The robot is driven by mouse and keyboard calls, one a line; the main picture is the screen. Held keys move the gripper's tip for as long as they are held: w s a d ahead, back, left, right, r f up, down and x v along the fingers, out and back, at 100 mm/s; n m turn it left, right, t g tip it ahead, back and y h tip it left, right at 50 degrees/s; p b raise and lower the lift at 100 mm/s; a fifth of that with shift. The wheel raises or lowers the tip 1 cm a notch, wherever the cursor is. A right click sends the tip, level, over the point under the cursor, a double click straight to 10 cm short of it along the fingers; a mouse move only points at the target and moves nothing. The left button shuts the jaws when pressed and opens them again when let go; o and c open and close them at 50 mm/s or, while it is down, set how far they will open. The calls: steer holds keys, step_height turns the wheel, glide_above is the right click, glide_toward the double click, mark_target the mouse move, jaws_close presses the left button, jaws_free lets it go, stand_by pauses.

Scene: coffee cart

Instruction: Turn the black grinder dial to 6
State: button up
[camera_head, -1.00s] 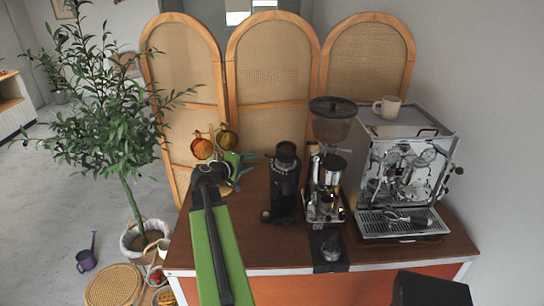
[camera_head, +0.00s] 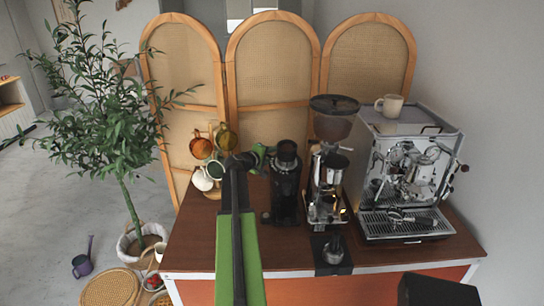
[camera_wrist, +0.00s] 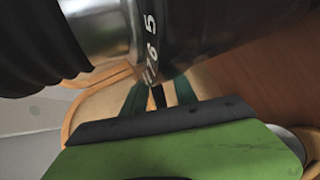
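The black grinder (camera_head: 286,190) stands upright on the brown cart top, left of the hopper grinder. In the wrist view its dark body fills the top, with a numbered black ring, the dial (camera_wrist: 150,35), beside a shiny metal band. White marks 5, 6 and 7 show on the ring; no pointer is clear. My green arm reaches up from the bottom, and my gripper (camera_head: 250,160) is just left of the grinder's upper part. In the wrist view, two dark green fingers (camera_wrist: 158,97) stand apart with nothing seen between them. Contact with the dial cannot be told.
A hopper grinder (camera_head: 330,165) and a chrome espresso machine (camera_head: 405,185) with a cup (camera_head: 389,105) on top stand to the right. Several hanging cups (camera_head: 203,148) are close behind my gripper on the left. Rattan screens (camera_head: 272,75) stand behind. The cart's front left is clear.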

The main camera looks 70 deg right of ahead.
jaws_close()
stand_by(1.2)
